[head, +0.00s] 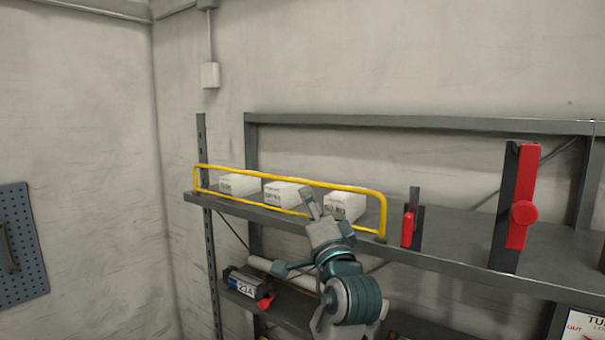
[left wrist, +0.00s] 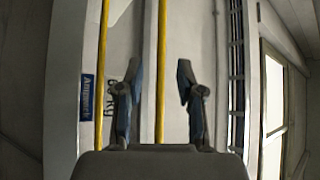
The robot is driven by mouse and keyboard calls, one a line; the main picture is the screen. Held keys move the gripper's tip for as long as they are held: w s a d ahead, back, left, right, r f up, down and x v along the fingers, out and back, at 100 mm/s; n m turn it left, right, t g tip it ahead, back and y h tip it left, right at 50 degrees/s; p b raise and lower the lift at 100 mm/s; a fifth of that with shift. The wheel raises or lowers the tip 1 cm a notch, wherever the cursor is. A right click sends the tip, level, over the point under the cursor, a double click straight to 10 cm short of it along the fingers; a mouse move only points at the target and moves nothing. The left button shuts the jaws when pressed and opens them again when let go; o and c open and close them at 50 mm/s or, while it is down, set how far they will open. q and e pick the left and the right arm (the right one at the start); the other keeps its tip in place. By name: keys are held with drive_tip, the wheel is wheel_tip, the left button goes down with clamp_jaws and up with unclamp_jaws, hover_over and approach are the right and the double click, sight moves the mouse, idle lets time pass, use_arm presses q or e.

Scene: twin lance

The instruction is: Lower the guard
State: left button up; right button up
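The guard is a yellow tube frame (head: 240,171) standing upright along the front edge of the upper shelf (head: 450,262), in front of white boxes. My left gripper (head: 316,205) is in front of the guard's right half, at its lower bar, and hides part of it. In the left wrist view the two fingers (left wrist: 159,85) are spread apart. One yellow guard bar (left wrist: 162,60) runs between them in the picture, and a second bar (left wrist: 102,60) is left of the fingers. I see no finger touching a bar. My right gripper is not in view.
White boxes (head: 239,184) stand behind the guard. A small red-handled latch (head: 408,228) and a large red lever (head: 523,212) stand to the right on the shelf. A lower shelf holds a dark labelled box (head: 243,283).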

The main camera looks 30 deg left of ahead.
sight(302, 183)
use_arm(q)
drive_tip(key=p+x, duration=0.2)
drive_tip(key=x, duration=0.5)
drive_tip(key=shift+w, duration=0.1)
clamp_jaws()
